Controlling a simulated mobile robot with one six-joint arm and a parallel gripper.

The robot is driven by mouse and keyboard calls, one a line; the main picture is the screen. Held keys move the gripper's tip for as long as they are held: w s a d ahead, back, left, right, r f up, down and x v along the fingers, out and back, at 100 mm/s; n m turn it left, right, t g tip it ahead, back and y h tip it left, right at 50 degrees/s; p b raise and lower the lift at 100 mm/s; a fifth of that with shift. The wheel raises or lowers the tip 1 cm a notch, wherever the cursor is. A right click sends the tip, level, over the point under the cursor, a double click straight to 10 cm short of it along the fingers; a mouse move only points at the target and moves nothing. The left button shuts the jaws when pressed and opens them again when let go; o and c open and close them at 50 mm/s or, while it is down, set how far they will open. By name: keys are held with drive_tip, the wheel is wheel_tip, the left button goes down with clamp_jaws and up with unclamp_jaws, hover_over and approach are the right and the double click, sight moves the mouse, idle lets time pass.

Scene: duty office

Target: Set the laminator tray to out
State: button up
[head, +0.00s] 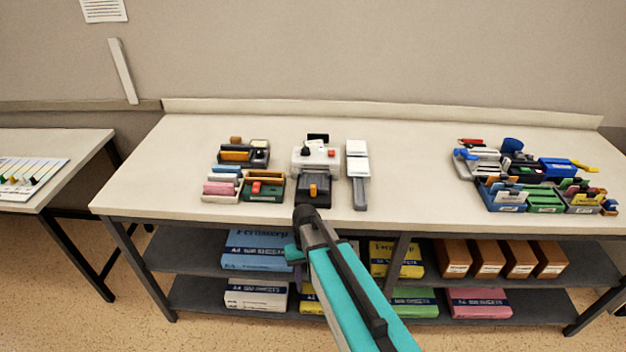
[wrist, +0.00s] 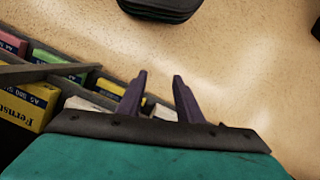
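A white device with a black knob and a red button, which looks like the laminator (head: 318,157), stands on the table just left of its middle in the head view. A dark tray (head: 316,198) with an orange tab (head: 313,190) is at its front; I cannot tell how far out it sits. My gripper (head: 298,277) is in front of the table's front edge, below the tabletop and apart from the laminator. In the wrist view my gripper (wrist: 159,78) shows two purple fingers spread, with nothing between them. The laminator is not in the wrist view.
Small trays (head: 263,192) of stationery stand left of the laminator and a white-and-grey device (head: 358,165) stands close right. A cluster of office items (head: 530,175) is at the far right. The tabletop (head: 410,175) between is clear. Boxes (head: 257,250) fill shelves below.

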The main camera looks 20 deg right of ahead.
drive_tip(key=w+a+r+t+p, duration=0.1)
drive_tip(key=w+r, duration=0.5)
drive_tip(key=r, duration=0.4)
drive_tip(key=w+a+r+p, duration=0.15)
drive_tip(key=w+r, duration=0.35)
drive_tip(key=r, duration=0.5)
wheel_tip(320, 180, up, 19)
drive_tip(key=m+t+p, duration=0.2)
drive_tip(key=m+p, duration=0.1)
drive_tip(key=m, duration=0.1)
hover_over(313, 186)
drive_tip(key=shift+h, duration=0.3)
drive_tip(key=shift+f, duration=0.15)
drive_tip(key=shift+f+b, duration=4.25)
drive_tip(key=shift+f, duration=2.65)
clamp_jaws()
